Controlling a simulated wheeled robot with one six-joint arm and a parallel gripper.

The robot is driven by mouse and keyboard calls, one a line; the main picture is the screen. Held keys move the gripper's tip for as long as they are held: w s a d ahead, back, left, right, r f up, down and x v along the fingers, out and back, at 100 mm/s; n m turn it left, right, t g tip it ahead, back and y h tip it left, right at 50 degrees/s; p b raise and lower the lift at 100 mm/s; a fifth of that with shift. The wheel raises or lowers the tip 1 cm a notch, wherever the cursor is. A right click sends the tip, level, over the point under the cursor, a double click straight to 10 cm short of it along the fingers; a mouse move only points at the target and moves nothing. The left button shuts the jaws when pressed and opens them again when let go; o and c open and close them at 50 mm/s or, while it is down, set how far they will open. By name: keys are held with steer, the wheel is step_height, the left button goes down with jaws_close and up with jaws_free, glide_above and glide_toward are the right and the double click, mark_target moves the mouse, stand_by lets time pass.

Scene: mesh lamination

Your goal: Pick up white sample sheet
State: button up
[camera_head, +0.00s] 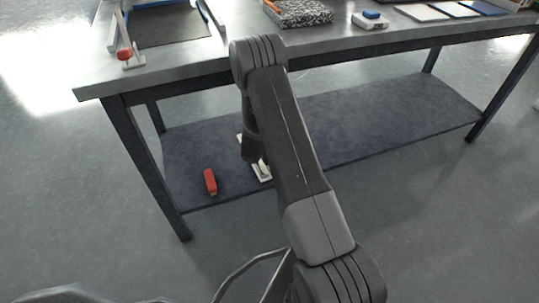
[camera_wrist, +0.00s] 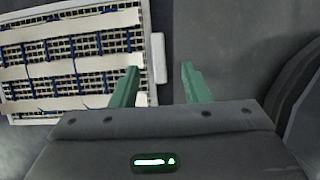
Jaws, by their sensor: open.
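A white sheet (camera_head: 421,12) lies flat on the tabletop at the far right in the head view, in a row with a second pale sheet (camera_head: 453,9) and a dark blue one (camera_head: 487,7). I cannot tell which pale sheet is the white sample sheet. In the head view my arm hangs in front of the table and hides most of the gripper. No plain white sheet can be made out in the wrist view.
A white-framed grid panel (camera_wrist: 70,62) with blue strands lies left of the fingers. The table (camera_head: 340,38) has a lower shelf (camera_head: 390,118) bearing a red object (camera_head: 210,181). A speckled block (camera_head: 300,13), a small white device (camera_head: 369,21) and a red-knobbed lever (camera_head: 125,54) stand on top.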

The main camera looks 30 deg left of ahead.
steer(key=shift+a+b+x, duration=0.1)
steer(key=shift+b+x, duration=0.7)
steer(key=shift+x, duration=0.55)
steer(key=shift+a+b+x, duration=0.15)
steer(key=shift+b+x, duration=0.65)
steer(key=shift+x, duration=0.55)
steer(key=shift+s, duration=0.2)
steer(key=shift+c, duration=0.2)
jaws_close()
